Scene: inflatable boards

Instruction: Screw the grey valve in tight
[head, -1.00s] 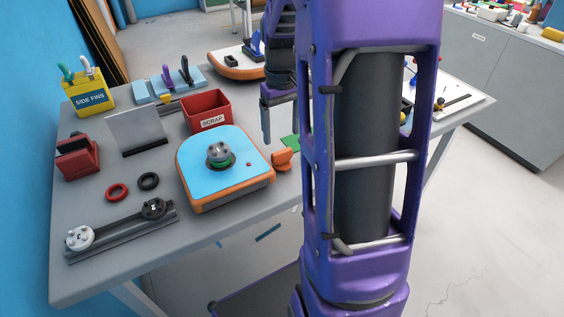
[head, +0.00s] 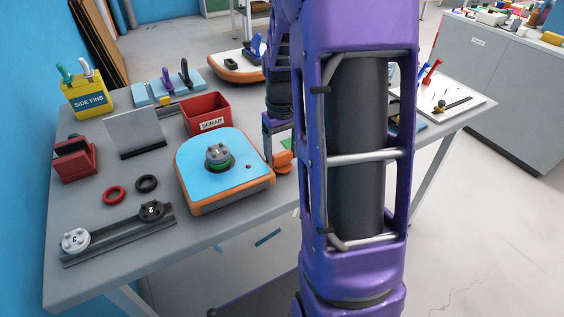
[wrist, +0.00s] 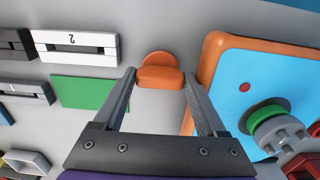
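The grey valve (head: 217,152) is a round knobbed cap on the blue-topped, orange-edged board (head: 200,172), with a green ring (head: 221,166) under it. In the wrist view the valve (wrist: 285,138) and green ring (wrist: 262,116) are at the lower right, outside the fingers. In the head view one finger (head: 267,148) shows; the rest is partly hidden by my arm.
A red scrap bin (head: 206,112) stands behind the board. A grey upright plate (head: 135,134), red ring (head: 114,195), black ring (head: 146,183) and a rail with white and black caps (head: 115,232) lie left. A green mat (wrist: 88,90) lies beyond the gripper.

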